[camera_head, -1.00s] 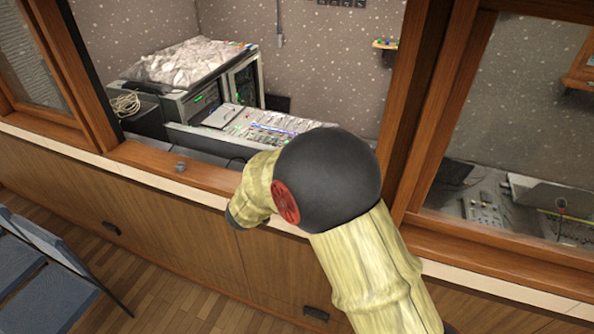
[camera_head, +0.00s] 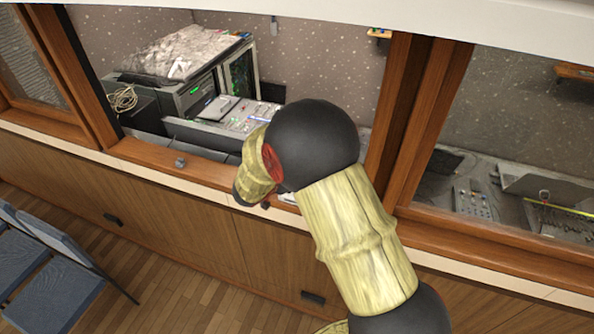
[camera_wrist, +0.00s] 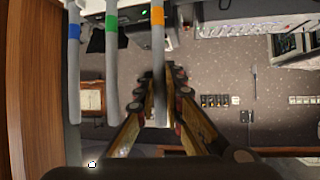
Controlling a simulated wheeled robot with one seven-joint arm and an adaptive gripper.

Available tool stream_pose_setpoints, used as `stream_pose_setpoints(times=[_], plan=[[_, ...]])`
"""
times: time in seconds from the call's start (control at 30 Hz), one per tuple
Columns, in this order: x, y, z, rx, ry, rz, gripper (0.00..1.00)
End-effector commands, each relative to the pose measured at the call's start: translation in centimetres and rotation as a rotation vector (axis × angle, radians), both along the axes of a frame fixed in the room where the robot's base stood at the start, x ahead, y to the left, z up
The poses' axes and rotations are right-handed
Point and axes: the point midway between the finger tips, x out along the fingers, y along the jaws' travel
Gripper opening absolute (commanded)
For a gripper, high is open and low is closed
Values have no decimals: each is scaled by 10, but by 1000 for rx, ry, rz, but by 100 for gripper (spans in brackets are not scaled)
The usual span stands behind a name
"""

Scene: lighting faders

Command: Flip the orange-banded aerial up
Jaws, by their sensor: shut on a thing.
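In the wrist view, three grey aerials hang down from the top of the picture, side by side. The orange-banded aerial (camera_wrist: 158,50) is the rightmost, with the green-banded aerial (camera_wrist: 112,60) and the blue-banded aerial (camera_wrist: 74,65) to its left. My gripper (camera_wrist: 164,76) is shut on the orange-banded aerial, with its fingers on either side of the rod below the orange band. The other two aerials are outside the fingers. In the head view my arm hides the gripper, and no aerial can be made out.
In the head view, a wooden window frame (camera_head: 402,120) and sill (camera_head: 150,160) border the opening. Behind it are an equipment rack (camera_head: 195,95) and a fader desk (camera_head: 250,112). Folding chairs (camera_head: 30,265) stand at the lower left. A laptop (camera_head: 555,185) sits behind the right pane.

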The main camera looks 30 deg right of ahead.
Motion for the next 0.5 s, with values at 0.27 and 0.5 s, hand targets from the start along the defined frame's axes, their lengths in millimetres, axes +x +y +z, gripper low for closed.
stream_pose_setpoints(times=[0.27,0.5], plan=[[0,0,1,-1,-1,1,18],[0,0,0,-1,0,0,28]])
